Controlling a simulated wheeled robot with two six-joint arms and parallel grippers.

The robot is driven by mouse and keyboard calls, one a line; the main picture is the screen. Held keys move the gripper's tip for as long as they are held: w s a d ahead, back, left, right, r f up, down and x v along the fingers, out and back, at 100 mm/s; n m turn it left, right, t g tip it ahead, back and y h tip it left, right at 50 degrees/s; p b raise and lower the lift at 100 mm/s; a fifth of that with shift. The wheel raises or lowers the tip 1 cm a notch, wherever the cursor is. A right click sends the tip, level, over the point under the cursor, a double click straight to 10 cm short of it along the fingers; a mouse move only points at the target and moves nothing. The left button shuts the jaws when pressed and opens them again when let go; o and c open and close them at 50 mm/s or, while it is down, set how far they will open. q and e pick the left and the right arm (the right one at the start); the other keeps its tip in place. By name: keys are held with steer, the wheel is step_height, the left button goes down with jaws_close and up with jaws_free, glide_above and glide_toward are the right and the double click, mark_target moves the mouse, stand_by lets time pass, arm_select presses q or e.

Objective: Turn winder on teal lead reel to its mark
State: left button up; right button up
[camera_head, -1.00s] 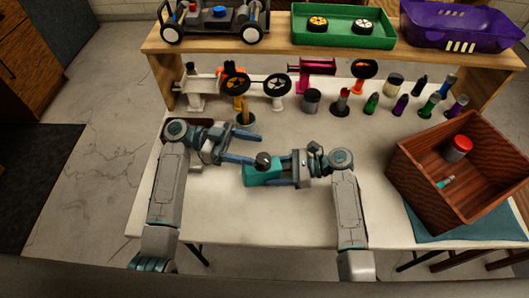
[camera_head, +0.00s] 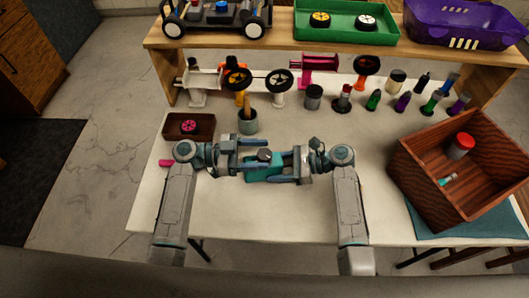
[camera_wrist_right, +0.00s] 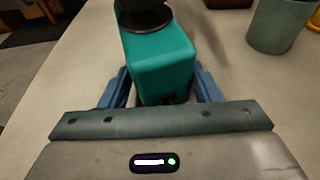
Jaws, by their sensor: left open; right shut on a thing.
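The teal lead reel (camera_head: 263,172) is a teal block on the white table in the middle of the head view, with a dark round winder (camera_head: 265,156) on its top. My right gripper (camera_head: 283,168) is shut on the reel from the right. The right wrist view shows the teal body (camera_wrist_right: 160,65) between the blue fingers and the dark winder (camera_wrist_right: 145,15) at the top edge. My left gripper (camera_head: 250,156) is open and reaches in from the left, its fingers around or beside the winder; contact cannot be told. The mark cannot be made out.
A brown tray with a pink wheel (camera_head: 189,127) and a grey-green cup (camera_head: 247,122) stand behind my left arm. A pink piece (camera_head: 166,163) lies at the left. Several bottles and stands line the back. A wooden crate (camera_head: 427,180) stands at right. The front table is clear.

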arm_select(q)
steer(key=shift+d, duration=0.95)
steer(key=shift+c, duration=0.2)
steer(key=c, duration=1)
steer(key=shift+o, duration=0.2)
steer(key=shift+w+m+g, duration=0.1)
steer(key=shift+m+g, duration=0.2)
steer(key=shift+g, duration=0.3)
steer(key=m+g, duration=0.1)
steer(key=g, duration=0.1)
steer(key=shift+m+g, duration=0.4)
steer(key=shift+m+g+y, duration=0.9)
steer(key=shift+m+g, duration=0.6)
steer(key=shift+g, duration=1)
